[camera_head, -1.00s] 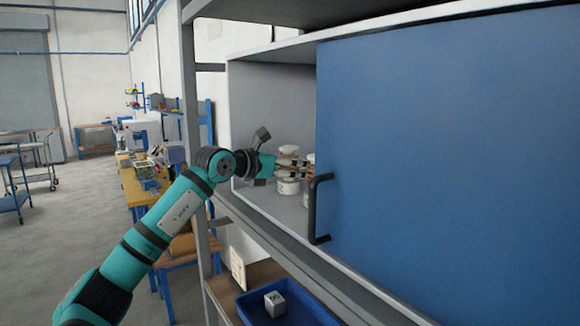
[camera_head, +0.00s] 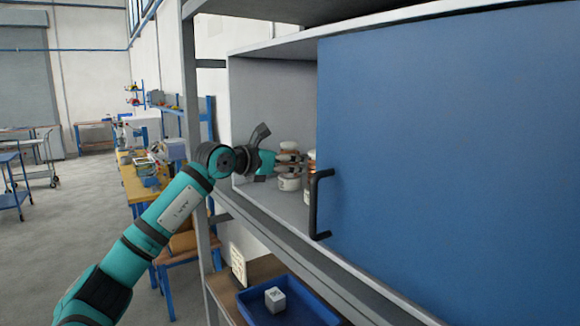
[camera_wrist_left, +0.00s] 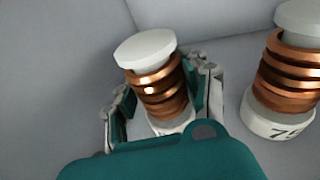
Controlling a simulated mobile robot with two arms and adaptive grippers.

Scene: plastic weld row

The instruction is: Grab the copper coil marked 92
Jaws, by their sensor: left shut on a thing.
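In the left wrist view a copper coil on a white spool (camera_wrist_left: 155,90) stands between the fingers of my left gripper (camera_wrist_left: 162,100). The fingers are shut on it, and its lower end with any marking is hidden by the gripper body. In the head view my left gripper (camera_head: 285,163) reaches into the cabinet, and the coil (camera_head: 289,183) shows in part beside its fingers. A second copper coil (camera_wrist_left: 290,72), marked with a 7 and a partly cut-off digit, stands to the right, apart from the gripper. My right gripper is not in view.
A blue sliding door (camera_head: 450,160) with a black handle (camera_head: 315,205) covers the right part of the grey cabinet (camera_head: 262,90). A blue bin (camera_head: 300,311) with a pale marked block (camera_head: 275,299) sits on the shelf below. A grey post (camera_head: 198,150) stands left of the opening.

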